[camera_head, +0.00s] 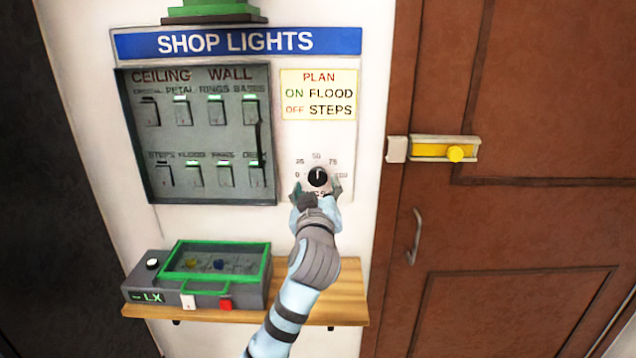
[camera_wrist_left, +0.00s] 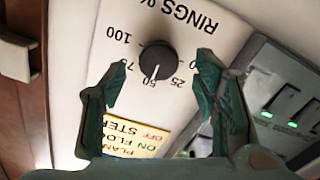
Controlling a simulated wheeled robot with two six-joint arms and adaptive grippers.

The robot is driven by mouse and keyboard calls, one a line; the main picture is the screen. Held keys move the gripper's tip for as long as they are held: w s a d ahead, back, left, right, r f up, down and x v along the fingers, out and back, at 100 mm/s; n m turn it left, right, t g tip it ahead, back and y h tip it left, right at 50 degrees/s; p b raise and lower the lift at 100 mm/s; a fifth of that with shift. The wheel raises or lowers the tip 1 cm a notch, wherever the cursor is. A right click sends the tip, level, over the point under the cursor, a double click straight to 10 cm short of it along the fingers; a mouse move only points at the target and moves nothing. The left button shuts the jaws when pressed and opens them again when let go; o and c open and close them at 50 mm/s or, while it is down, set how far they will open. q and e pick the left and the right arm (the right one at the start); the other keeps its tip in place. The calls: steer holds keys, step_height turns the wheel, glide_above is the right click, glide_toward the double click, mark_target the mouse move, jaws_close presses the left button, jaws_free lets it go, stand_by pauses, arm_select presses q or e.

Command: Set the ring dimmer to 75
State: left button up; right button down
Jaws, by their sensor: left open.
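The ring dimmer is a round black knob (camera_head: 318,177) on the white wall panel, with marks from 0 to 100 around it. It also shows in the left wrist view (camera_wrist_left: 157,60), which sees the panel upside down, with "RINGS %" lettered beside it. The knob's white pointer line points at about the 50 mark. My left gripper (camera_head: 317,187) is open, with one finger on each side of the knob. In the left wrist view its fingers (camera_wrist_left: 160,85) stand apart with gaps to the knob. My right gripper is not in view.
A grey switch panel (camera_head: 205,137) with several switches, some lit green, is left of the dimmer. A yellow plan note (camera_head: 318,94) is above it. A grey-green box (camera_head: 205,280) sits on a wooden shelf (camera_head: 345,303) below. A brown door with a yellow latch (camera_head: 440,150) is right.

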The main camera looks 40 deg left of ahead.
mark_target(318, 180)
arm_select(q)
steer(key=x, duration=0.4)
steer(key=shift+d, duration=0.15)
steer(key=c, duration=1.2)
steer(key=shift+o, duration=0.2)
